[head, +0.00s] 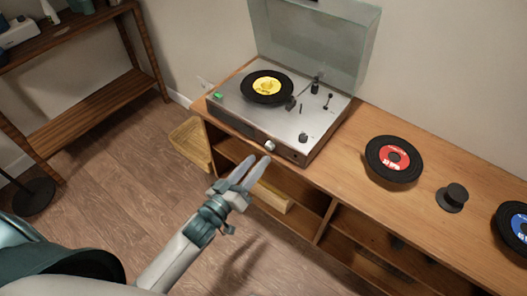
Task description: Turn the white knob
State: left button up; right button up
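The white knob (270,145) sits on the front face of a silver record player (285,120). It is small and round, and its pointing direction is too small to tell. My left gripper (260,157) is just in front of and below the knob. Its two grey fingers are apart, with their tips pointing up toward the knob and nothing visible between them. I cannot tell whether a fingertip touches the knob. My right gripper is not in view.
The record player's clear lid (315,45) stands open, and a yellow-label record (267,87) lies on its platter. A red-label record (394,159), a dark round object (452,197) and a blue-label record (515,228) are on the wooden cabinet (340,180). A wooden shelf (85,110) stands left.

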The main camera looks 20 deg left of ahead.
aim_at(268, 149)
pick_arm(q)
jog(key=shift+x, duration=2.35)
grip_shut()
